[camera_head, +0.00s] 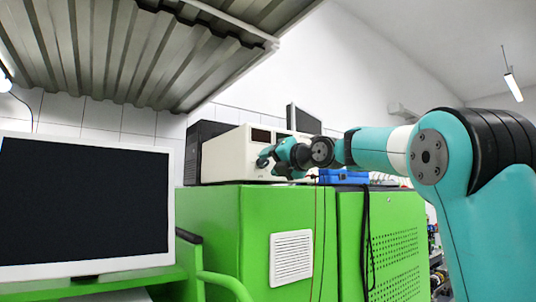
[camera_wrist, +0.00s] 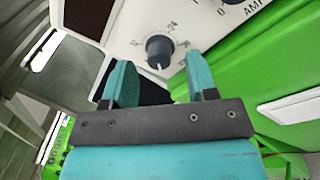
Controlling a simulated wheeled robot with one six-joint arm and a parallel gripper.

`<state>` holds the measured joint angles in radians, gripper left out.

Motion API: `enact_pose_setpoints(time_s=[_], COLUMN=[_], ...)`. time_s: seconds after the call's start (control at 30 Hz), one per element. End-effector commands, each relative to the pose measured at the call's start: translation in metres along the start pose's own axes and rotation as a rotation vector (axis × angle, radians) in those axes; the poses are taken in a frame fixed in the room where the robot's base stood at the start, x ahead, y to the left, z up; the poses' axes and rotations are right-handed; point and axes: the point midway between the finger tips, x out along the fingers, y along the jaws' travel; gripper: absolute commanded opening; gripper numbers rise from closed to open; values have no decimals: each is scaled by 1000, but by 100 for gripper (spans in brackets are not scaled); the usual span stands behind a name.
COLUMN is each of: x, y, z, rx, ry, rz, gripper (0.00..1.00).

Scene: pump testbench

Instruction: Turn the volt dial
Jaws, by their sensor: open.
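The volt dial appears to be the dark round knob (camera_wrist: 159,50) with a white pointer line, on the white front panel of the power unit in the wrist view. Numbers are printed around it, and its own label is not readable. My gripper (camera_wrist: 162,80) is open, with one teal finger on each side below the knob in the picture. The knob lies between the finger directions, and I cannot tell whether the fingers touch it. In the head view the cream power unit (camera_head: 222,158) stands on the green cabinet, and my gripper (camera_head: 262,160) is at its front, hiding the knobs.
A second knob (camera_wrist: 229,2) marked AMP sits at the upper right of the panel. The green cabinet (camera_head: 212,215) carries a blue box (camera_head: 343,177) to the right. A monitor (camera_head: 85,205) stands at the left. Dark cables hang down the cabinet front.

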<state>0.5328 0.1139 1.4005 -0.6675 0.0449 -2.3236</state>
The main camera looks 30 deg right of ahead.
Motion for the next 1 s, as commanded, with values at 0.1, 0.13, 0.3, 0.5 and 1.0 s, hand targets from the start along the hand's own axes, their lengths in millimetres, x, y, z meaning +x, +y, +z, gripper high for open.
enact_pose_setpoints(time_s=[0.1, 0.13, 0.3, 0.5, 1.0], x=[13, 14, 19, 18, 18], y=[2, 2, 0, 0, -1], z=[1, 1, 0, 0, -1], rx=[-1, -1, -1, -1, 26], ry=[1, 0, 0, 0, -2], rz=[1, 1, 1, 1, 2], gripper=[52, 52, 52, 48, 3])
